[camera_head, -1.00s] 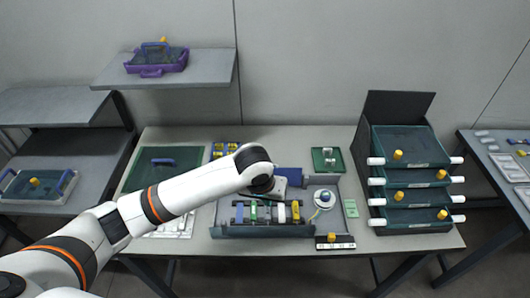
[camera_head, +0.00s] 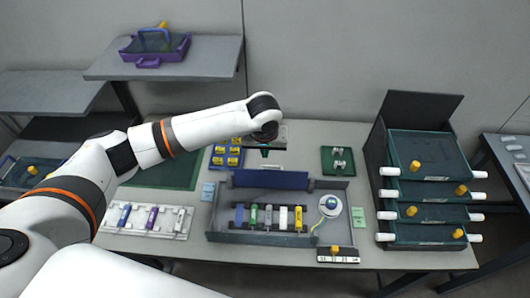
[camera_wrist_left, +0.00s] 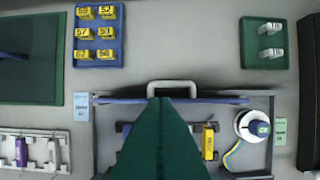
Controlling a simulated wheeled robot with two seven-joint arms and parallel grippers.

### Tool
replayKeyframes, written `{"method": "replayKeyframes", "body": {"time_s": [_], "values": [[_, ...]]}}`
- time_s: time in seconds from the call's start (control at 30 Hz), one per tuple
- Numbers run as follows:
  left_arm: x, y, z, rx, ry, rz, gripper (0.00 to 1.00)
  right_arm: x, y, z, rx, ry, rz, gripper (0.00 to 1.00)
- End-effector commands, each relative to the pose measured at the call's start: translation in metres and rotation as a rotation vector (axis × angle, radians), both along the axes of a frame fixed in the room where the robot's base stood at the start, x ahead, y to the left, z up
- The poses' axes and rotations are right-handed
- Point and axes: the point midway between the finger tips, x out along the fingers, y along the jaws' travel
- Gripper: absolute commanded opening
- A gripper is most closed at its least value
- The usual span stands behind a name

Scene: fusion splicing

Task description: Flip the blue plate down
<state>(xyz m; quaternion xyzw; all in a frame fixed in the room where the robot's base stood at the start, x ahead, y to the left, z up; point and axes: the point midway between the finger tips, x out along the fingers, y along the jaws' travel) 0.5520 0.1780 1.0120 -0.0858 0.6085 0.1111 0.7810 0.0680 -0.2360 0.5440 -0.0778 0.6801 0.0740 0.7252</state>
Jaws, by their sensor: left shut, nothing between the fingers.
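The blue plate (camera_head: 270,180) stands up along the back edge of a grey box (camera_head: 262,238) in the head view. In the left wrist view the blue plate (camera_wrist_left: 228,100) shows nearly edge-on as a thin blue strip, with a pale handle (camera_wrist_left: 172,86) at its middle. My left gripper (camera_head: 265,153) is above and behind the plate in the head view. In the left wrist view its green fingers (camera_wrist_left: 170,101) are shut together and empty, with the tips by the handle. I cannot tell whether they touch it. My right gripper is out of view.
The box holds several coloured modules and a white round spool (camera_head: 330,205). Around it are a blue tray of yellow blocks (camera_head: 227,156), a small green tray (camera_head: 337,160) and a white module rack (camera_head: 150,219). A dark rack of trays (camera_head: 430,195) stands at the right.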

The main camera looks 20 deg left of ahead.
Motion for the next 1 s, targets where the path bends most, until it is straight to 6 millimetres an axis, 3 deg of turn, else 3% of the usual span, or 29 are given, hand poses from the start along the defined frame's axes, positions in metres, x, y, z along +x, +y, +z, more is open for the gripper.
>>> {"method": "replayKeyframes", "body": {"time_s": [0.2, 0.43, 1.0], "values": [[0.009, 0.003, -0.039, 0.002, 0.003, 0.0, 0.0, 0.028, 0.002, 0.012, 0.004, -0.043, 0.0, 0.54], [0.017, 0.005, -0.07, 0.0, 0.001, -0.001, 0.0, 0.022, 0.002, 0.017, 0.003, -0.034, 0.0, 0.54], [0.02, 0.005, -0.08, 0.001, -0.005, -0.002, 0.0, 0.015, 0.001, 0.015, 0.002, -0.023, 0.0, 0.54]]}}
